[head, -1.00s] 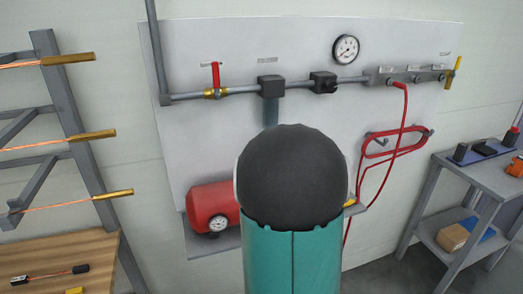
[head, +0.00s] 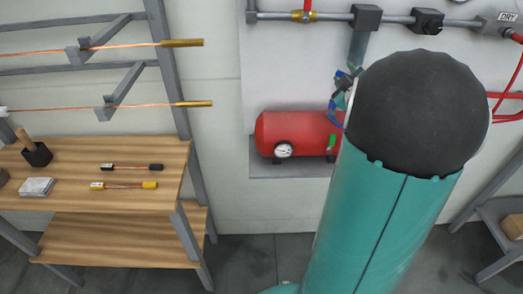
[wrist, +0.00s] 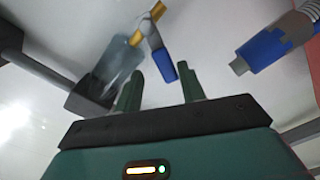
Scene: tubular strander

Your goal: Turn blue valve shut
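The blue valve handle (wrist: 163,66) shows in the wrist view, on a grey stem by a brass fitting (wrist: 150,14). My gripper (wrist: 160,72) has its two dark green fingers spread apart. The blue handle appears between and just ahead of the fingertips; I cannot tell whether they touch it. In the head view, my own arm covers most of that area. Only small blue and green bits show left of its black joint, above the red tank (head: 292,133), and I cannot make out the handle there.
A blue connector (wrist: 262,48) on a grey hose is close at right in the wrist view. A dark block (wrist: 90,100) is at left. In the head view, a pipe (head: 335,17) crosses above the tank, and a wooden bench (head: 110,220) stands at left.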

